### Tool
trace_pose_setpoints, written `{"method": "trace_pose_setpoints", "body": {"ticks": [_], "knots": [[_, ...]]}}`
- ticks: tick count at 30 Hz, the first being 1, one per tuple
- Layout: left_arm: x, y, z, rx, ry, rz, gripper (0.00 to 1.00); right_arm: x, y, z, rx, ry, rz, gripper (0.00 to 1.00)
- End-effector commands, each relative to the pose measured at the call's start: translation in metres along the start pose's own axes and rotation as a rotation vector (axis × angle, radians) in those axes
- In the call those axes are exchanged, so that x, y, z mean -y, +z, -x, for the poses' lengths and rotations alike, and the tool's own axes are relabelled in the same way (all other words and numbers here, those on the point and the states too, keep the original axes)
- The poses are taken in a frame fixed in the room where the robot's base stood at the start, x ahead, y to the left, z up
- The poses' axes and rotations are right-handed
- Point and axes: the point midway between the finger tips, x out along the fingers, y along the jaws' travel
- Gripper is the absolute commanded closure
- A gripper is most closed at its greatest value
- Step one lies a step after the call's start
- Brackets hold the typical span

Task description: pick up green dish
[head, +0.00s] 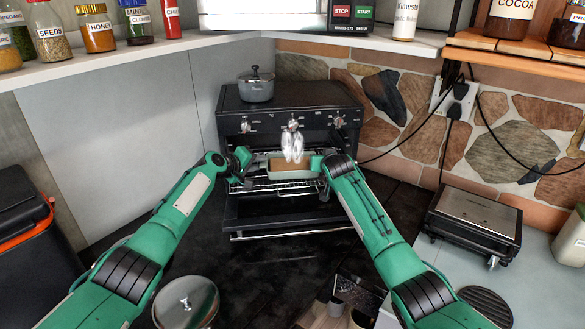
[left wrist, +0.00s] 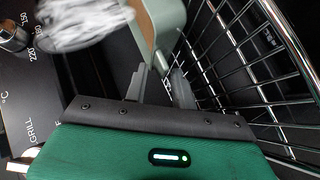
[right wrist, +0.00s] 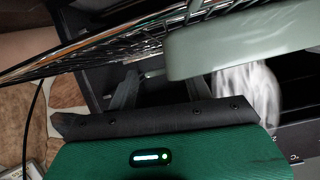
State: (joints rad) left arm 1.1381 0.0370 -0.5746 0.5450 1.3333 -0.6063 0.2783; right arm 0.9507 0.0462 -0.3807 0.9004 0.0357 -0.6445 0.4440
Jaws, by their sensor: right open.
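The green dish (head: 289,168), a pale green rectangular dish with a tan inside, is at the open front of the oven, level with the wire rack. It shows from close up in the left wrist view (left wrist: 166,16) and the right wrist view (right wrist: 240,47). My left gripper (head: 246,163) is at its left end; a gap shows between its fingers (left wrist: 158,75) beside the dish, but whether they touch its end is unclear. My right gripper (head: 324,164) is at its right end, with its fingers (right wrist: 160,78) apart.
The black oven (head: 290,100) has its door (head: 290,212) lowered. A grey pot (head: 257,88) stands on top. A blurred whitish shape (head: 292,145) hangs above the dish. A round lidded pot (head: 186,303) and a grill appliance (head: 475,222) stand on the counter. Dark counter left of the door is clear.

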Motion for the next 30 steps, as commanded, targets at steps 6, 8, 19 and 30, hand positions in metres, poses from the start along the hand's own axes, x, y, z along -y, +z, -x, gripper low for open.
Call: {"method": "trace_pose_setpoints", "body": {"ticks": [6, 8, 19, 30], "knots": [[0.0001, 0.0005, -0.0024, 0.000, 0.000, 0.001, 0.74, -0.0002, 0.0008, -0.0025, 0.001, 0.001, 0.000, 0.49], [0.0001, 0.0005, -0.0023, 0.000, 0.000, 0.000, 0.74, -0.0002, 0.0007, -0.0024, 0.001, 0.001, 0.000, 0.49], [0.0011, 0.0007, -0.0023, 0.000, -0.002, 0.000, 1.00, -0.0003, 0.0006, -0.0023, 0.001, 0.001, 0.000, 0.96], [0.0011, 0.0002, -0.0018, 0.000, -0.003, -0.002, 1.00, -0.0003, -0.0015, -0.0017, -0.001, 0.000, 0.000, 1.00]]}}
